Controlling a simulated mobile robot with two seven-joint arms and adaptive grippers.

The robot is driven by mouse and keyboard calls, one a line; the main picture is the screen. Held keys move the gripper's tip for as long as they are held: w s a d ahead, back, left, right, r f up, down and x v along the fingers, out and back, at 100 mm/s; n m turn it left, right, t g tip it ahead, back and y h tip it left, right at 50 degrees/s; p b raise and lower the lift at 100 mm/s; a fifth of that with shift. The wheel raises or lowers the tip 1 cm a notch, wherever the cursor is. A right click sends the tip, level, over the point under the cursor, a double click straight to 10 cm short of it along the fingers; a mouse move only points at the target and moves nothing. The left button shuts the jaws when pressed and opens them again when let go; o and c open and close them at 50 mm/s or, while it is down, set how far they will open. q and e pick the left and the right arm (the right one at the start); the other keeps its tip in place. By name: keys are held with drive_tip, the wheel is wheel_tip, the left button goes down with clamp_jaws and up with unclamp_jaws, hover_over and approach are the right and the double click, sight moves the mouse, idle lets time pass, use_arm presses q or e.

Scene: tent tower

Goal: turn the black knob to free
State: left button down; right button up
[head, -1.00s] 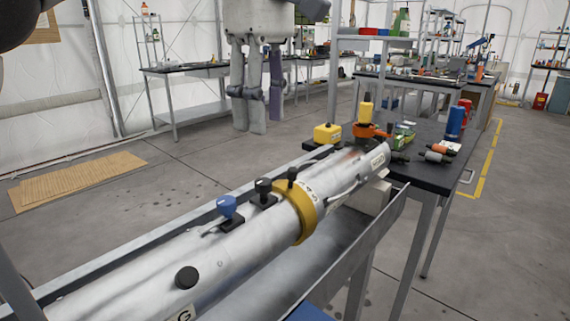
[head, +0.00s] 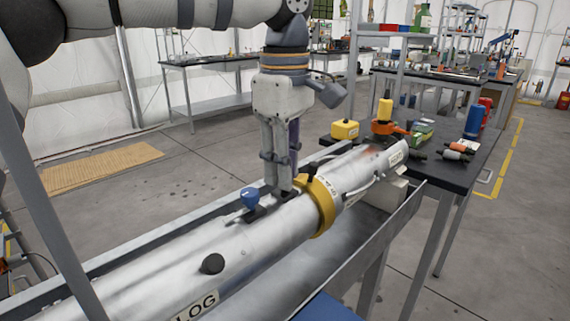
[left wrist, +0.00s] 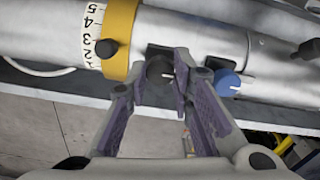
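The black knob (left wrist: 158,70) sits on the silver tube (head: 245,238) between the blue knob (head: 249,197) and the yellow ring (head: 322,206). In the left wrist view it lies between the two fingertips of my left gripper (left wrist: 162,58), with the blue knob (left wrist: 228,83) to its right and the yellow ring (left wrist: 119,38) to its left. My left gripper (head: 279,189) points down at the tube. Its fingers stand on either side of the knob and look open; firm contact is not seen. In the head view the fingers hide the knob. My right gripper is out of view.
A small black pin (head: 312,168) stands by the yellow ring, and a black cap (head: 212,263) is on the nearer tube. A grey trough wall (head: 385,235) runs alongside.

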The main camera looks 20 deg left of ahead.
use_arm(q)
drive_tip(key=shift+n, duration=0.3)
drive_tip(key=n, duration=0.3)
drive_tip(key=shift+n, duration=0.4)
drive_tip(key=n, duration=0.9)
drive_tip(key=shift+n, duration=2.2)
drive_tip(key=c, duration=1.4)
unclamp_jaws()
